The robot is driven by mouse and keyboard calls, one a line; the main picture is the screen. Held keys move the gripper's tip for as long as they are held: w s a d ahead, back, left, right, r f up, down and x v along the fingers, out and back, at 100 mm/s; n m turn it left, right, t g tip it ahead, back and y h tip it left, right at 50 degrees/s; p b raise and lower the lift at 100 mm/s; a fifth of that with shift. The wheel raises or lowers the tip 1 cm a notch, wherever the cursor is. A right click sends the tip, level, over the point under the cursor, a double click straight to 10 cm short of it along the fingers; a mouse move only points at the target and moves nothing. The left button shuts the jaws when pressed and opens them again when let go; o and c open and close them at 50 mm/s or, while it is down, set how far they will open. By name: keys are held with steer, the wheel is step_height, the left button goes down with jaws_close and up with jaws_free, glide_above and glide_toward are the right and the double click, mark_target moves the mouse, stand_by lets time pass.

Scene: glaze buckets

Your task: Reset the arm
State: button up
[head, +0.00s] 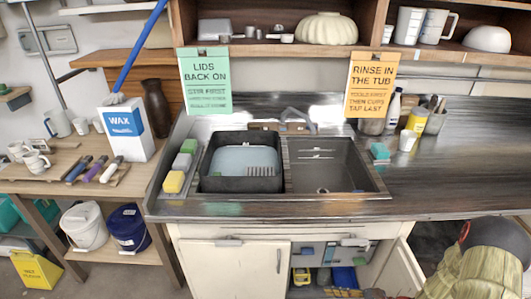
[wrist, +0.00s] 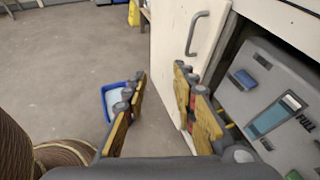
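My gripper (wrist: 160,76) shows in the wrist view with its two yellow-and-dark fingers apart. No object is held between the fingers. It is low down, beside a cream cabinet door (wrist: 182,40) with a grey handle and the opening of the under-sink cabinet. In the head view, part of my arm (head: 485,262) fills the lower right corner, in front of the cabinet; I cannot make out the fingers clearly there.
A grey unit (wrist: 285,85) marked FULL stands inside the cabinet, right of my gripper. A blue bin (wrist: 112,102) is on the floor beyond the left finger. An open cabinet door (head: 404,272) is near my arm. The sink (head: 335,165) and counter (head: 460,170) are above.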

steer(key=s+d+r+n+g+h, duration=0.1)
steer(key=s+r+n+g+h, duration=0.3)
steer(key=s+r+n, duration=0.55)
steer(key=s+r+n+g+h, duration=0.2)
steer(key=s+r+n+h, duration=0.35)
steer(key=r, duration=0.65)
steer(key=a+r+n+t+h, duration=0.1)
steer(key=a+r+n+t, duration=0.1)
steer(key=r, duration=0.6)
steer(key=s+a+r+n+t+h, duration=0.1)
steer(key=a+r+n+t+h, duration=0.1)
steer(key=r, duration=0.6)
steer(key=a+n+t, duration=0.1)
steer(key=n+t, duration=0.1)
steer(key=shift+r+n, duration=0.3)
